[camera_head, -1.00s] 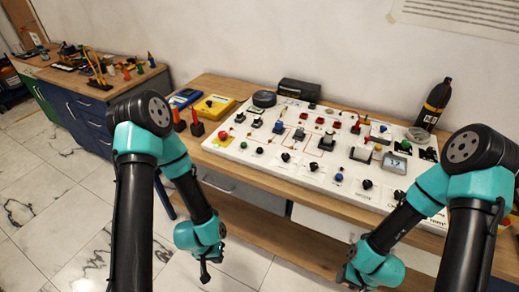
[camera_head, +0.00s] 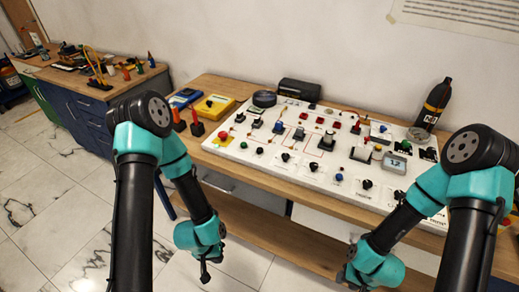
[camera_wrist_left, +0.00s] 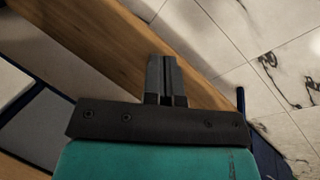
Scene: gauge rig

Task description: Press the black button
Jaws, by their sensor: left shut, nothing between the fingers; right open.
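The white control panel (camera_head: 262,168) lies on the wooden bench and carries several buttons, knobs and switches. Several small black round controls sit along its front part, among them one at the middle (camera_head: 285,157), one right of it (camera_head: 313,167) and one further right (camera_head: 367,184). I cannot tell which is the black button. My left gripper (camera_head: 205,276) hangs in front of and below the panel's left part, shut and empty; its closed fingers also show in the left wrist view (camera_wrist_left: 164,72). My right gripper (camera_head: 345,279) is open, low in front of the bench, partly hidden by its wrist.
A black bottle (camera_head: 435,103) stands at the bench's back right. A yellow meter (camera_head: 214,107) and red-handled tools (camera_head: 196,124) are left of the panel. The bench's front edge (camera_wrist_left: 165,45) crosses the left wrist view. A blue cabinet (camera_head: 90,125) stands at the left.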

